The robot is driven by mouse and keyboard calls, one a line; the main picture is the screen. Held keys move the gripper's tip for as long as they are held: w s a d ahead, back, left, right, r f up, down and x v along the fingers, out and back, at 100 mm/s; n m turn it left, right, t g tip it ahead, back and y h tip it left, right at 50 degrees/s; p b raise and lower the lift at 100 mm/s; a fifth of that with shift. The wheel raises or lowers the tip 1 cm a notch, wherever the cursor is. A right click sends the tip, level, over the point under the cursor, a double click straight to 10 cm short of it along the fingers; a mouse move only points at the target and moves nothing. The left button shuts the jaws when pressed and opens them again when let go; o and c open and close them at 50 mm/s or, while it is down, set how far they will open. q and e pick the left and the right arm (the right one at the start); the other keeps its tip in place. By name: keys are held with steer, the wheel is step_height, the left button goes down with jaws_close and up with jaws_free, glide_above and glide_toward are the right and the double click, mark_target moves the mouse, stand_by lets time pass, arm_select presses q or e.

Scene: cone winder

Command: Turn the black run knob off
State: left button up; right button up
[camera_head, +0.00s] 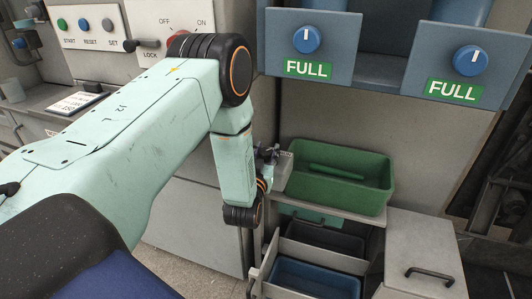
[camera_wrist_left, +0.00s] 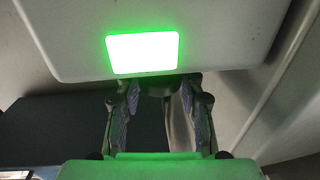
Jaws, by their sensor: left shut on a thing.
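On the pale control panel at the upper left of the head view, a black lever-like knob (camera_head: 142,44) lies across the face above the word LOCK. The words OFF and ON stand above and to its right. My arm's upper joint covers part of this panel. My left gripper (camera_head: 268,157) is well below and to the right of the panel, beside a green tray. My right gripper is out of view.
The green tray (camera_head: 375,205) sits on a shelf to the right of my gripper. Two blue dials (camera_head: 306,40) with FULL labels are at the upper right.

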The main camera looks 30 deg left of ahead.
arm_select(q)
steer(key=n+g+y+b, duration=0.1)
steer(key=n+g+y, duration=0.1)
steer(key=n+y, duration=0.1)
steer(key=shift+d+y, duration=0.15)
steer(key=shift+y, duration=0.45)
steer(key=shift+n+g+y+b, duration=0.7)
steer(key=shift+n+g+y, duration=1.55)
steer(key=shift+g, duration=0.25)
steer(key=shift+g+y, duration=0.25)
steer(key=shift+g, duration=0.15)
steer(key=o, duration=1.2)
